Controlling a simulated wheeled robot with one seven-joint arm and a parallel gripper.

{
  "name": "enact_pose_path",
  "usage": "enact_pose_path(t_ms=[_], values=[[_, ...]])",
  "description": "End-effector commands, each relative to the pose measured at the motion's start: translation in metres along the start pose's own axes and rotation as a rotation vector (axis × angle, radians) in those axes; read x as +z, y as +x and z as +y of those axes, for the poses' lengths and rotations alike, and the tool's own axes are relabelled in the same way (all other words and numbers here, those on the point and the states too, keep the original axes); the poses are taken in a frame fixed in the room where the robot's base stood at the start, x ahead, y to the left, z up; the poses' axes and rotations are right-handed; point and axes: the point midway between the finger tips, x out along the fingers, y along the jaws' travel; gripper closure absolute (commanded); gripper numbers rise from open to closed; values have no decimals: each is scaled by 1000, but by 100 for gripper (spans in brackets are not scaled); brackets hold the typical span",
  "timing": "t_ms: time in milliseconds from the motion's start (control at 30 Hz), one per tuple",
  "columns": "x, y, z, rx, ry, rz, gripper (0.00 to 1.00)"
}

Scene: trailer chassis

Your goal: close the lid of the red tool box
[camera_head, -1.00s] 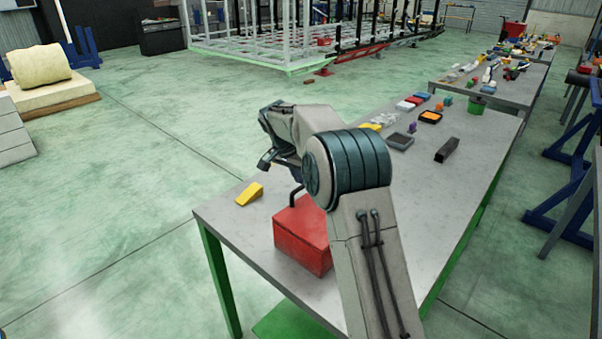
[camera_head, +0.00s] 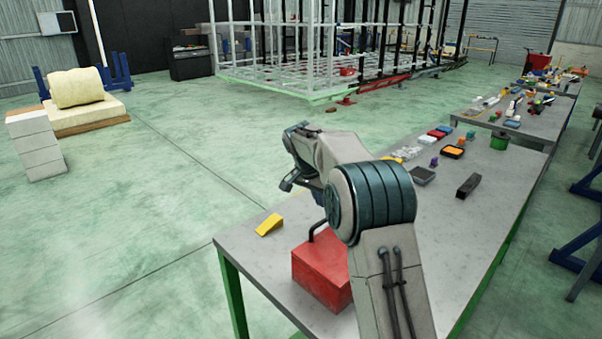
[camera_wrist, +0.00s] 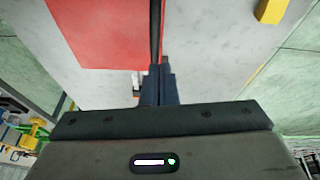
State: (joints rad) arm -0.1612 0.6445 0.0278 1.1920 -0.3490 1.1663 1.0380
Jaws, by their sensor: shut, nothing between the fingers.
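The red tool box (camera_head: 318,272) stands on the near end of the grey table in the head view, partly hidden behind my arm. Its visible top is a flat red face, and I cannot tell whether the lid is fully down. A black bent handle (camera_head: 318,230) rises at its far left side. In the wrist view the red box (camera_wrist: 110,35) fills the upper left, with the dark handle bar (camera_wrist: 155,30) along its right edge. My gripper (camera_wrist: 158,75) is shut and empty, its fingertips close to that bar; contact is unclear.
A yellow wedge (camera_head: 269,225) lies on the table (camera_head: 262,250) left of the box. A black block (camera_head: 468,186), a dark tray (camera_head: 422,176) and small coloured parts lie further back. The table between box and parts is mostly clear.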

Motion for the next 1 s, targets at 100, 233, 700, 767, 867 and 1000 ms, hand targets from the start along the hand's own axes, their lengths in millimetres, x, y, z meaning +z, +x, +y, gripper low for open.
enact_pose_path(t_ms=[100,233,700,767,867,1000], values=[[2,-18,-15,-5,-4,1,100],[2,-38,-26,-5,-4,1,100],[1,-79,-46,-2,-3,0,100],[1,-80,-47,-2,-3,0,100],[0,-86,-39,-7,-18,-4,100],[2,-103,-13,-28,-77,-15,100]])
